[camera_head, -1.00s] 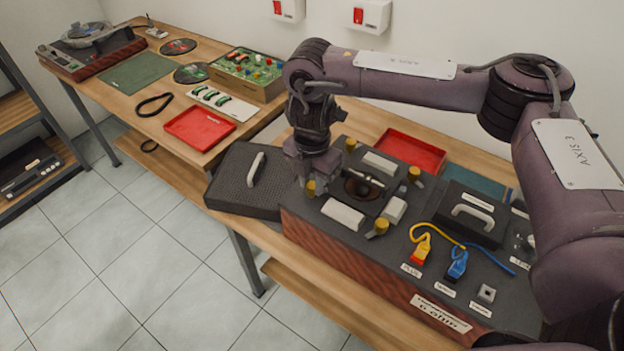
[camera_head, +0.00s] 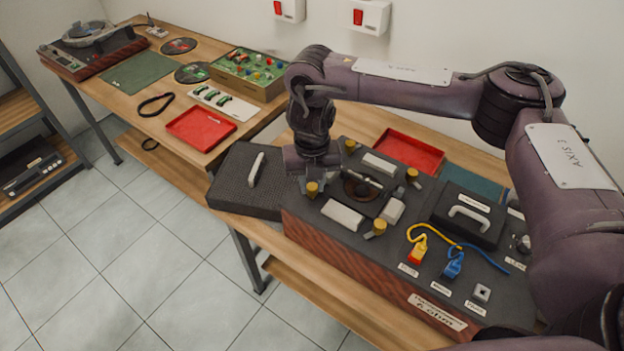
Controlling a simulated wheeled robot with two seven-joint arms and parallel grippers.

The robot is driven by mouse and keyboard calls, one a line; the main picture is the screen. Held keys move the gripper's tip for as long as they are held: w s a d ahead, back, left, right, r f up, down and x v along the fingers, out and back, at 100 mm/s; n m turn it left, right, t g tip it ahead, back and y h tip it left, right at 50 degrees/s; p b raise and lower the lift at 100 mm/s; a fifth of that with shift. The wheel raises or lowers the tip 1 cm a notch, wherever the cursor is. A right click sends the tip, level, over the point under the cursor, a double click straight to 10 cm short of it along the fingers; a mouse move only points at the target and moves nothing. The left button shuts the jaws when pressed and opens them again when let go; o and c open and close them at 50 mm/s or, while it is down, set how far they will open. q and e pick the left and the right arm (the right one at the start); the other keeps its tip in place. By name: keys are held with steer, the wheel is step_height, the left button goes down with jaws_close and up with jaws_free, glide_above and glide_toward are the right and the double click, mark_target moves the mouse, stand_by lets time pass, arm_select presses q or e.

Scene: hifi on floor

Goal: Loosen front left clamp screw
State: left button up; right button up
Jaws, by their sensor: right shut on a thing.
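A dark speaker-like test unit (camera_head: 340,262) with woven reddish sides lies on the bench. Several yellow clamp screws surround a round recess in its top. The front left clamp screw (camera_head: 312,189) is at the unit's near left corner, partly hidden by my right gripper. My right gripper (camera_head: 309,178) points down from above and is shut on this screw; the fingertips are hard to make out. The other clamp screws are at the back left (camera_head: 350,146), back right (camera_head: 412,174) and front right (camera_head: 379,227). My left gripper is not in view.
A black case lid (camera_head: 236,192) with a handle lies left of the unit. A red tray (camera_head: 425,154) is behind it. Yellow and blue plugs (camera_head: 453,264) with cables and a black handled box (camera_head: 470,213) occupy its right part. Another red tray (camera_head: 200,127) lies farther left.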

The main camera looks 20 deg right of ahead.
mark_target(312, 186)
steer(key=n, duration=0.6)
steer(key=shift+r, duration=0.1)
steer(key=n, duration=0.6)
steer(key=shift+n, duration=0.4)
steer(key=o, duration=1)
step_height(312, 186, up, 8)
steer(key=shift+f, duration=0.1)
stand_by(0.5)
